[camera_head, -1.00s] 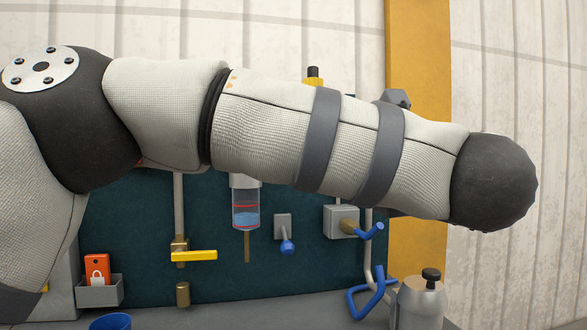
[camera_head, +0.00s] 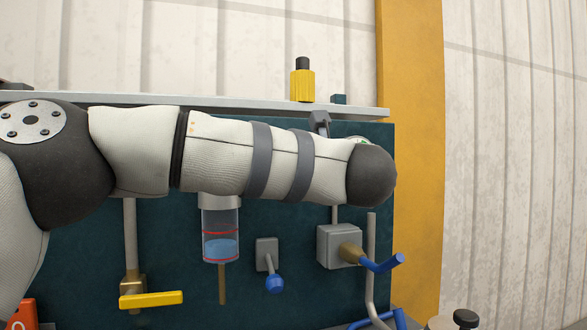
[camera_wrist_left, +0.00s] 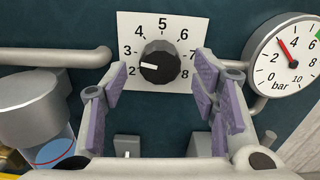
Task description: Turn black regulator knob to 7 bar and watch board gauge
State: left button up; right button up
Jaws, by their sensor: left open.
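In the left wrist view the black regulator knob (camera_wrist_left: 160,62) sits on a white dial plate (camera_wrist_left: 187,26) numbered 2 to 8. Its white mark points left, close to 2. My left gripper (camera_wrist_left: 162,82) is open, its purple-padded fingers on either side of the knob and apart from it. The round board gauge (camera_wrist_left: 303,57) is at the right, cut by the picture edge. In the head view my left arm hides the knob and nearly all of the gauge. My right gripper is not in view.
The dark teal board (camera_head: 290,225) carries a clear bowl with blue liquid (camera_head: 221,240), a yellow lever (camera_head: 151,299), a small blue-knobbed lever (camera_head: 275,284) and a blue-handled valve (camera_head: 383,264). A yellow post (camera_head: 412,150) stands to the right.

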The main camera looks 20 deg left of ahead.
pick_arm(q)
jog(key=shift+x, duration=0.8)
jog(key=shift+r, duration=0.1)
jog(key=shift+c, duration=0.3)
jog(key=c, duration=1.1)
